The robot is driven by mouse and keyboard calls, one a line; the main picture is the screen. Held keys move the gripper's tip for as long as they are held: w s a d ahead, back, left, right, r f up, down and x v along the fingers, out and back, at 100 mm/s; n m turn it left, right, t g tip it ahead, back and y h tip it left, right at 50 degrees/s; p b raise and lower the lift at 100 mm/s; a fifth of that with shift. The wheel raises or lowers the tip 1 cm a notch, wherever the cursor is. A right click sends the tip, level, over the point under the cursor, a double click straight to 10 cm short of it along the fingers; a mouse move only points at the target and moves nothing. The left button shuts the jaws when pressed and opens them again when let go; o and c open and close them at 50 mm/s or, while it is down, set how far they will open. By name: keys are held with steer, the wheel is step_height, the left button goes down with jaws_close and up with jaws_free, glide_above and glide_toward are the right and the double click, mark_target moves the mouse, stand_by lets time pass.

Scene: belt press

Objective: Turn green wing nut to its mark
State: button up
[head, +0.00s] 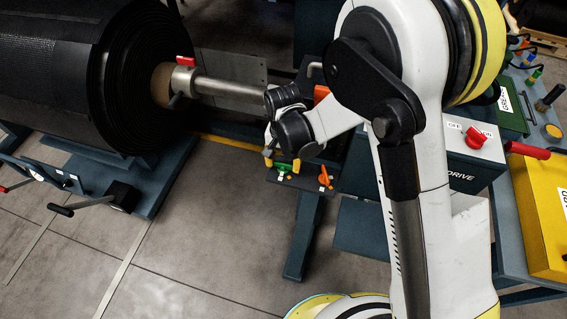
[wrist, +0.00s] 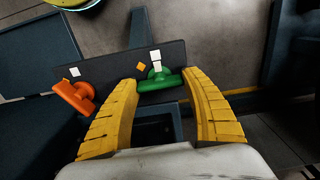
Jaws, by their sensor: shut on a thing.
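The green wing nut (wrist: 160,82) sits on a dark plate (wrist: 112,75) in the wrist view, its bar lying roughly across the picture. My gripper (wrist: 164,78) is shut on it, with one yellow finger at each end of the bar. Two white patches (wrist: 156,60) show just above the bar, nearly in line; I cannot tell whether both are on the plate. A small yellow-orange square (wrist: 140,67) is up-left of the bar. In the head view, the green wing nut (head: 284,168) is partly hidden by my gripper (head: 282,161).
An orange wing nut (wrist: 75,98) is on the same plate to the left, tilted, near a white square (wrist: 75,72). It also shows in the head view (head: 324,177). A large black roll (head: 90,75) on a steel shaft (head: 230,91) is at the left. A drive box (head: 463,150) stands right.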

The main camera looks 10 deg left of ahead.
mark_target(284, 163)
stand_by(0.3)
steer(key=o, duration=1.2)
step_height(284, 163, up, 12)
